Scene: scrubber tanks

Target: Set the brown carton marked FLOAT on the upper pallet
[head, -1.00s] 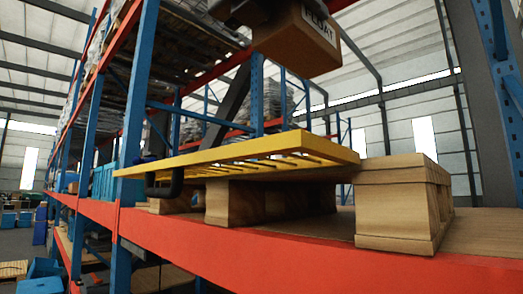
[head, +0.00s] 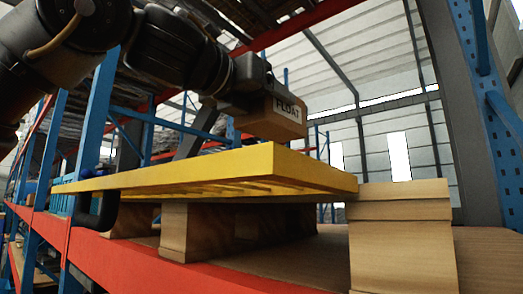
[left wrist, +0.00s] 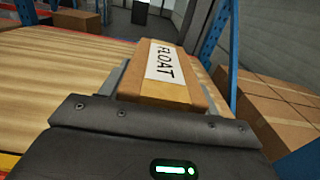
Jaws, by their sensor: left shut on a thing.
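The brown carton marked FLOAT (head: 278,122) is in my left gripper (head: 250,103), which is shut on it. In the head view it is above and behind the yellow slatted panel (head: 215,168). Its underside is at or just above the panel's edge line, and I cannot tell whether it touches anything. In the left wrist view the carton (left wrist: 165,75) shows its white FLOAT label, with a pale wooden surface (left wrist: 50,70) to the left. The wooden pallet (head: 400,245) stands on the shelf, its top mostly hidden by the panel. My right gripper is not in view.
An orange beam (head: 190,275) edges the shelf. Blue rack posts stand left and right (head: 480,110). A black bent tube (head: 98,215) is at the panel's left end. In the left wrist view, stacked brown boxes (left wrist: 275,110) stand to the right beyond a blue post.

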